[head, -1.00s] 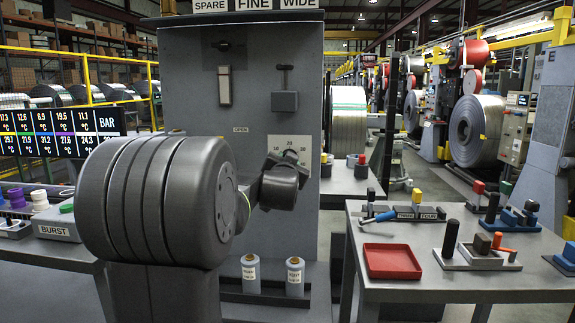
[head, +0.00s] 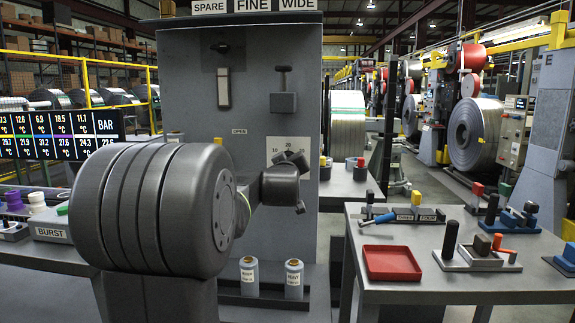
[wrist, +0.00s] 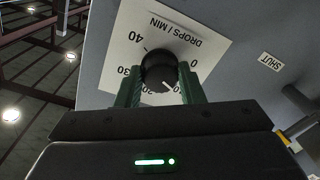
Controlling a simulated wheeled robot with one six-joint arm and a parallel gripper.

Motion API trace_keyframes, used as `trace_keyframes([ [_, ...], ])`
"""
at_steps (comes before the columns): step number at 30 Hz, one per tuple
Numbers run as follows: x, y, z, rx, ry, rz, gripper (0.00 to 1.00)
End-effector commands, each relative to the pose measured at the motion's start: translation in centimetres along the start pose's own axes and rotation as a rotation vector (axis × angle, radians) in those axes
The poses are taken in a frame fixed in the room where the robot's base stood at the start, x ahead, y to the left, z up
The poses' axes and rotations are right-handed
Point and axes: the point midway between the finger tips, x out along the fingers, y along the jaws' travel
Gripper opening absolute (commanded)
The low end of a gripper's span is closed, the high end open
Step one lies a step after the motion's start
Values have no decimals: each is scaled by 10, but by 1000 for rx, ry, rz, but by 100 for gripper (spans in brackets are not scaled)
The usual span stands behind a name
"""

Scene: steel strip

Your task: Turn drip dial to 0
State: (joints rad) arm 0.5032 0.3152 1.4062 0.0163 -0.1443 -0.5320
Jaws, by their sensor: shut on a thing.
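The drip dial is a black round knob (wrist: 157,66) on a white plate (wrist: 178,25) marked DROPS / MIN, seen upside down in the wrist view. The scale runs from 0 at the right, round the bottom, to 40 at upper left. The knob's white pointer line faces lower right, near the partly hidden 10. My gripper (wrist: 159,74) is shut on the knob, one green finger at each side. In the head view the plate (head: 274,145) shows on the grey cabinet, its lower part and the knob mostly hidden by my wrist.
The cabinet (head: 200,110) also carries a pale slider (head: 224,88) and a grey block with a handle (head: 285,102). Two labelled canisters (head: 294,279) stand below my wrist. A table with a red tray (head: 392,262) is at the right. A SHUT label (wrist: 271,61) is beside the plate.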

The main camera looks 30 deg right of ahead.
Motion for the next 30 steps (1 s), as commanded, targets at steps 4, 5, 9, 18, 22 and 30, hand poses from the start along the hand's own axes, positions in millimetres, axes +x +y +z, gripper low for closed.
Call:
trace_keyframes([
  [4, 0, 1, -1, -139, -7, -3, 12],
  [5, 0, 1, -1, -167, -8, -4, 12],
  [9, 0, 2, -3, -298, -14, -6, 12],
  [18, 0, 4, -5, -575, -26, -12, 12],
  [22, 0, 4, -5, -679, -30, -13, 12],
  [30, 0, 3, -4, -837, -35, -15, 12],
])
